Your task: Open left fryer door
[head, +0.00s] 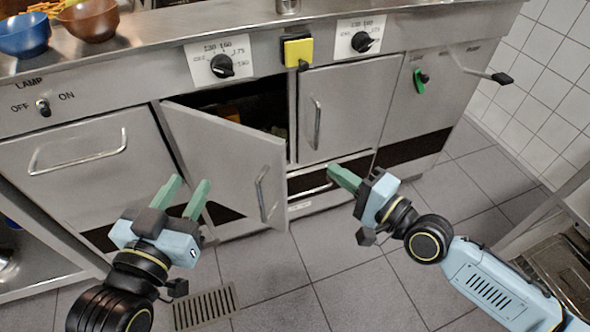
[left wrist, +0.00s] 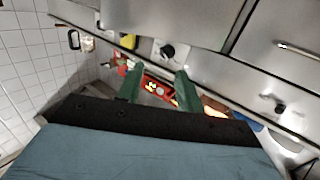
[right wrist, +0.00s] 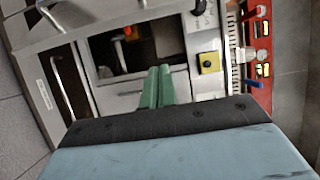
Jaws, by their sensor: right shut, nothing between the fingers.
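The left fryer door (head: 232,158) stands partly open in the head view, swung out toward me. Its vertical bar handle (head: 265,194) is near its right edge, and a dark interior shows above and behind it. My left gripper (head: 190,192) is open and empty in front of the door's lower left part. My right gripper (head: 340,176) is shut and empty, right of the open door's handle and apart from it, in front of the area below the right fryer door (head: 343,106). The right fryer door is shut. In the right wrist view the green fingers (right wrist: 157,86) are together.
Black knobs (head: 222,65) and a yellow switch (head: 298,52) line the panel above. A shut front with a horizontal handle (head: 78,152) is at left. A green-handled valve (head: 419,81) is at right. Bowls (head: 24,36) stand on the counter. The tiled floor (head: 345,290) is mostly open, with a drain grate (head: 205,308).

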